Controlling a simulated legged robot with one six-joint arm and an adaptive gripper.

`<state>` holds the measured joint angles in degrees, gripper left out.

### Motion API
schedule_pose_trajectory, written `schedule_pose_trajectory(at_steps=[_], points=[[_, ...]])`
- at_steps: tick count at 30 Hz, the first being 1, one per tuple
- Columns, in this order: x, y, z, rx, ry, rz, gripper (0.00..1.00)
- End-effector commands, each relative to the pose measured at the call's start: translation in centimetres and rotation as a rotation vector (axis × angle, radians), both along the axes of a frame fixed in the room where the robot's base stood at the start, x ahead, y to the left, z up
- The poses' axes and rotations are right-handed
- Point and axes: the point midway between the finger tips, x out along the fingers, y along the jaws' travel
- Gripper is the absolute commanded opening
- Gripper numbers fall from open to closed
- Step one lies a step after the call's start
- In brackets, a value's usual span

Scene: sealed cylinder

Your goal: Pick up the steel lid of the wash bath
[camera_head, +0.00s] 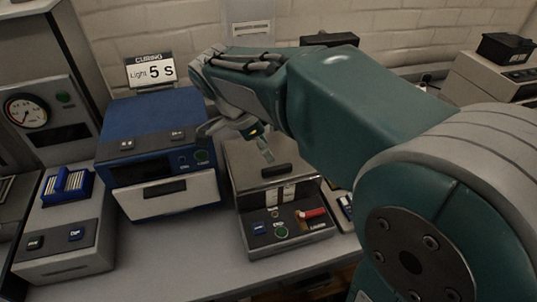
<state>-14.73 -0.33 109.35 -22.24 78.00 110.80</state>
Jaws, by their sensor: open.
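The steel lid (248,177) lies on top of the wash bath (257,222), a grey box at the centre of the bench. A dark handle bar (276,171) sits on the lid. My gripper (240,143) is open and empty at the back left of the handle. It appears above the lid, with one finger in front of the lid's far part in the picture. I cannot tell the exact gap between finger and lid. My arm hides some of the lid's back right side.
A blue curing unit (150,137) with a "Light 5 S" sign (151,71) stands close on the left. Farther left is a grey box (68,230) with a blue rack (68,185). The bath's front carries a red lever (313,213). The bench front (170,265) is clear.

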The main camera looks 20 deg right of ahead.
Motion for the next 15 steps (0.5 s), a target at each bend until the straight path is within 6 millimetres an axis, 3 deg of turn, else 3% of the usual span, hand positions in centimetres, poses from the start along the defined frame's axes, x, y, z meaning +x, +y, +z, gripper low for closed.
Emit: schedule_pose_trajectory(at_steps=[15], points=[[-0.4, -2.3, -6.0, 0.000, 0.002, -0.001, 0.61]])
